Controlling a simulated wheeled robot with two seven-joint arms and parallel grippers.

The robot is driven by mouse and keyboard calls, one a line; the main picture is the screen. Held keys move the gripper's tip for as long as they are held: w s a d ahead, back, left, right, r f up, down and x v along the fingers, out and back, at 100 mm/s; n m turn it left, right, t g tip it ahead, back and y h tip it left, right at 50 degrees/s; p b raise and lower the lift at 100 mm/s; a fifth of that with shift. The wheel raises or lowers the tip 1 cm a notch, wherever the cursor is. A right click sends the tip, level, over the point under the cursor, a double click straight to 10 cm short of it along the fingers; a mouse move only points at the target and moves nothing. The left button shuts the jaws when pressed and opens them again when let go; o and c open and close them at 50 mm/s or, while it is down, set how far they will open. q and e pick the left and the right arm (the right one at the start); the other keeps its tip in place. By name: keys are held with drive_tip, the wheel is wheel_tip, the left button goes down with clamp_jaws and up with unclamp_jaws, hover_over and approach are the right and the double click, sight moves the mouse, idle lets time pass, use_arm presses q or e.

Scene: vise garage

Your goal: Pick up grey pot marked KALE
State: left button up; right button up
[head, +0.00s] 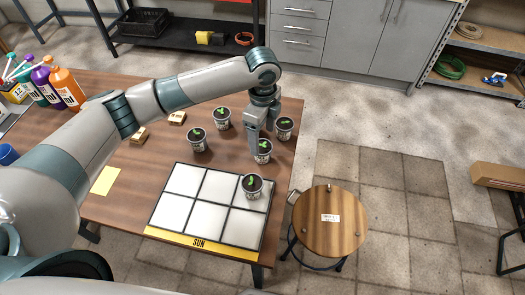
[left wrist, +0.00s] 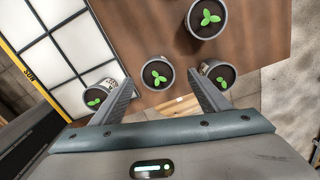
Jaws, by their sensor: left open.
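Several small grey pots with dark soil and green seedlings stand upright on the table. In the head view they are a back pot (head: 222,118), a left pot (head: 197,140), a right pot (head: 284,129), a front pot (head: 263,152) and a pot on the grid (head: 252,187). Their labels are too small to read, so I cannot tell which is KALE. My left gripper (head: 262,134) is open just above the front pot. In the left wrist view, a pot (left wrist: 158,76) shows between the open fingertips (left wrist: 161,80), apart from them. My right gripper is not in view.
A white grid board (head: 184,180) marked SUN lies at the table's front. Other pots stand close beside the left fingers. Small wooden blocks (head: 177,118) and bottles (head: 66,86) are to the left. A round stool (head: 331,222) stands right of the table.

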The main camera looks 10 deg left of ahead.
sight(263, 147)
use_arm(q)
drive_tip(key=shift+f, duration=0.1)
drive_tip(key=shift+s+f+p, duration=0.1)
drive_tip(key=shift+f+p, duration=0.15)
drive_tip(key=shift+p, duration=0.05)
drive_tip(key=f+p, duration=0.1)
drive_tip(key=f, duration=0.2)
drive_tip(key=shift+s+d+f+p, duration=0.15)
drive_tip(key=shift+s+f+p, duration=0.05)
drive_tip(key=shift+f+p, duration=0.2)
drive_tip(key=shift+f, duration=0.35)
drive_tip(key=shift+c, duration=0.7)
drive_tip(key=c, duration=1.1)
